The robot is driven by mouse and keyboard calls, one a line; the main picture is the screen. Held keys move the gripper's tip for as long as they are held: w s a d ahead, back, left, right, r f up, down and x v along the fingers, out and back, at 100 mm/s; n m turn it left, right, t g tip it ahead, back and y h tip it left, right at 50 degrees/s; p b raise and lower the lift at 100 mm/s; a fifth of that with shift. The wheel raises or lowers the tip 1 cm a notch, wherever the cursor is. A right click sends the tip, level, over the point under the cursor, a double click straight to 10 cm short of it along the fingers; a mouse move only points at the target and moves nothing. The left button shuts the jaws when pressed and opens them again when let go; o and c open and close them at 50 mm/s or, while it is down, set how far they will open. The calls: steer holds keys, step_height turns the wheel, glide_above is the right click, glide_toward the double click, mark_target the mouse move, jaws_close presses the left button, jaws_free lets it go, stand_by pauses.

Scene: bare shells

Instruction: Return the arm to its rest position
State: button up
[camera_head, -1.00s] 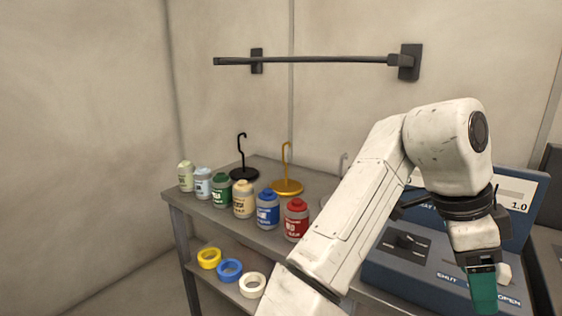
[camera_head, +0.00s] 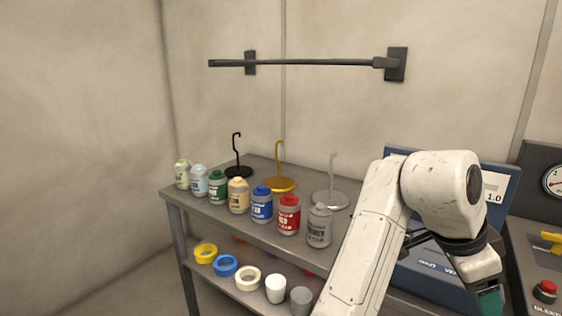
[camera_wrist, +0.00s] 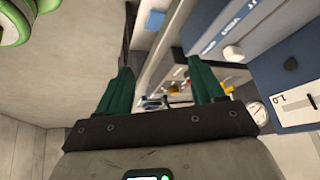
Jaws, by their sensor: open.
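My white arm stands at the right of the head view, bent at a high elbow, with its forearm hanging down in front of the blue panel (camera_head: 425,268). My gripper (camera_wrist: 160,85) shows in the wrist view as two green fingers spread wide apart with nothing between them. In the head view only a green part of it (camera_head: 490,301) shows at the bottom right, cut off by the frame edge. The arm hides much of the blue panel.
A grey shelf (camera_head: 262,232) carries several bottles, including a red one (camera_head: 289,216), and hook stands such as the gold one (camera_head: 279,184). Tape rings and cups sit below. A wall bar (camera_head: 300,62) hangs above. A gauge panel with a red button (camera_head: 545,290) stands at the right.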

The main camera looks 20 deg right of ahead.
step_height(320, 180, down, 15)
steer(key=s+d+n+t+h+p, duration=0.1)
steer(key=s+d+n+t+p, duration=0.2)
steer(key=n, duration=1)
steer(key=s+a+f+n+y+p, duration=0.1)
steer(key=s+a+f+n+y, duration=0.5)
steer(key=s+a+f, duration=0.8)
steer(key=a+f+n, duration=0.1)
steer(key=n, duration=0.2)
steer(key=shift+s+a+y, duration=0.2)
steer(key=shift+y, duration=0.1)
steer(key=shift+c, duration=0.5)
